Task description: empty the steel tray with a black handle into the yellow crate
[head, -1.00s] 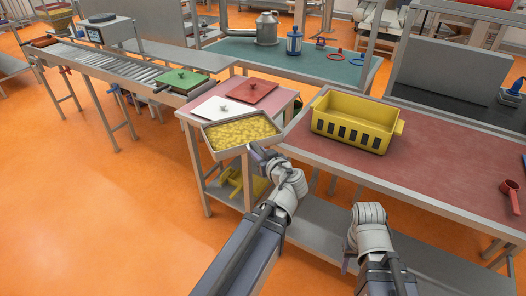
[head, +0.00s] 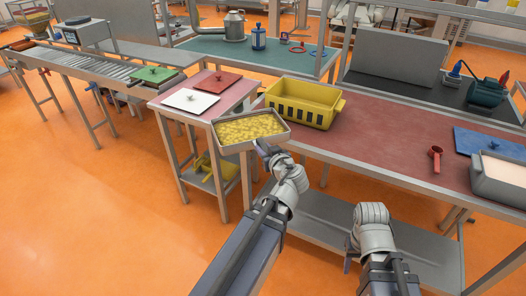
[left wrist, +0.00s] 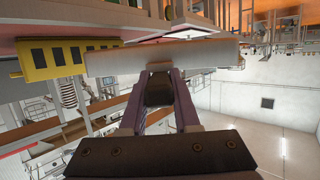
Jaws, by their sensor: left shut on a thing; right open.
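The steel tray (head: 268,143), full of small yellow pieces (head: 248,127), is held in the air in front of the table, just left of and nearer than the yellow crate. My left gripper (head: 266,153) is shut on its handle, which is mostly hidden by the fingers. The left wrist view shows the tray (left wrist: 160,58) beyond my fingers (left wrist: 158,90). The yellow crate (head: 300,105) stands on the red tabletop; the visible part of its inside looks empty. It also shows in the left wrist view (left wrist: 65,60). My right gripper (head: 349,258) is open and empty, low before the table.
A small side table left of the crate holds a white lid (head: 192,101) and a red lid (head: 217,82). On the red table (head: 375,150) lie a red scoop (head: 435,162), a blue lid (head: 490,142) and another pale-filled tray (head: 500,178). Tabletop right of the crate is clear.

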